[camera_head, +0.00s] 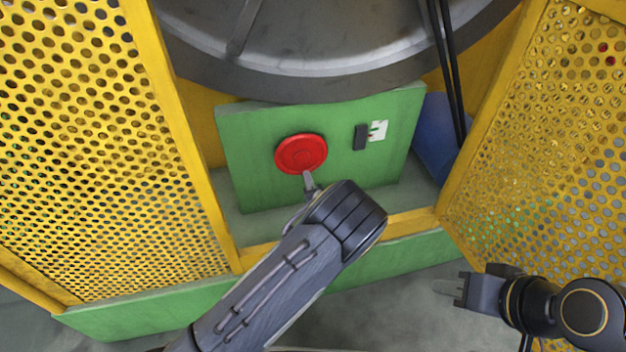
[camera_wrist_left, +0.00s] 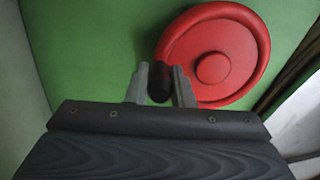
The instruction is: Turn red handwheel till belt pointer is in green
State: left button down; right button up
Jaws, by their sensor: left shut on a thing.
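The red handwheel (camera_head: 301,153) is mounted on the green panel (camera_head: 250,180) and also fills the upper right of the left wrist view (camera_wrist_left: 213,55). My left gripper (camera_head: 308,180) is at the wheel's lower edge. In the left wrist view its fingers (camera_wrist_left: 160,85) are shut on the wheel's dark knob (camera_wrist_left: 159,82). The belt gauge (camera_head: 378,131) is a white plate with small green and red marks, right of the wheel beside a dark block (camera_head: 361,137). The pointer is too small to read against the green. My right gripper (camera_head: 450,287) is at the lower right, away from the panel; its finger gap is unclear.
Yellow perforated guards (camera_head: 90,150) stand left and right (camera_head: 550,150) of the opening. A large grey drum (camera_head: 330,50) hangs above the panel, with black belts (camera_head: 447,70) at its right. A yellow sill (camera_head: 400,222) crosses below the panel.

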pick_arm(q)
jog(key=shift+s+a+f+m, duration=0.15)
jog(key=shift+a+m, duration=0.1)
jog(key=shift+m, duration=0.25)
jog(key=c, duration=1.3)
grip_release()
jog(key=shift+o, duration=0.2)
jog(key=shift+s+d, duration=0.1)
jog(key=shift+s, duration=0.15)
jog(key=p+v, duration=0.1)
jog(key=v, duration=0.6)
jog(key=shift+p, duration=0.4)
